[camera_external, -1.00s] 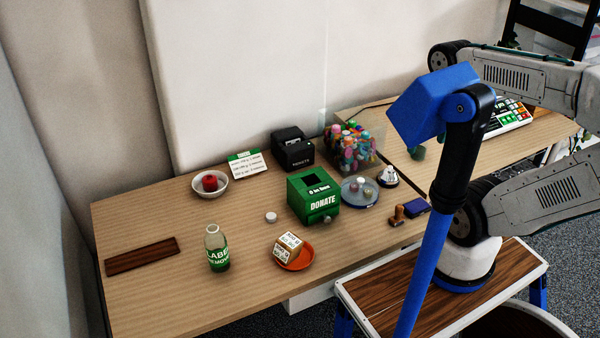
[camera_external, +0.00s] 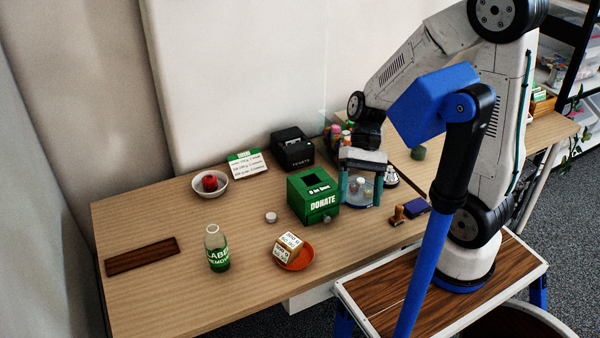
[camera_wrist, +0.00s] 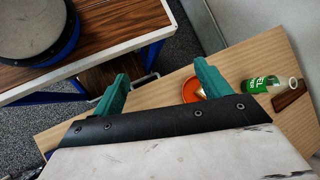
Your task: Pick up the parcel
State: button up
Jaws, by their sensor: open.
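The parcel (camera_external: 287,247) is a small brown box with white printed labels. It sits tilted on an orange dish (camera_external: 303,261) near the table's front edge in the external view. My gripper (camera_external: 361,201) is open and empty, its teal fingers pointing down over the glass-like round dish, right of the green donation box. It is behind and to the right of the parcel, clearly apart from it. In the wrist view my gripper (camera_wrist: 161,86) shows both fingers spread. The orange dish (camera_wrist: 188,91) shows beside the right finger there; the parcel is hard to make out.
A green DONATE box (camera_external: 313,196) stands between the parcel and my gripper's side. A labelled bottle (camera_external: 216,248) stands left of the parcel. A stamp (camera_external: 398,216) and blue pad (camera_external: 415,205) lie to the right.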

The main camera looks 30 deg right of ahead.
jog(key=w+a+f+m+g+y, duration=0.1)
jog(key=w+a+f+m+y, duration=0.1)
jog(key=a+f+m+y, duration=0.55)
jog(key=m+t, duration=0.2)
jog(key=t, duration=0.1)
send_over(294, 238)
jog(key=shift+s+f, duration=0.25)
jog(key=shift+f, duration=0.25)
jog(key=shift+s+f, duration=0.2)
jog(key=shift+f, duration=0.3)
jog(key=shift+w+a+m, duration=0.2)
jog(key=shift+w+m, duration=0.1)
jog(key=shift+m, duration=0.05)
jog(key=shift+w+f, duration=0.1)
jog(key=shift+f, duration=2.2)
notch_tip(294, 238, down, 2)
jog(key=shift+a+f, duration=0.1)
jog(key=shift+f, duration=0.15)
jog(key=shift+x, duration=1.35)
jog(key=shift+a+r, duration=0.1)
jog(key=shift+r, duration=0.1)
jog(key=c, duration=1.4)
jog(key=shift+r, duration=0.1)
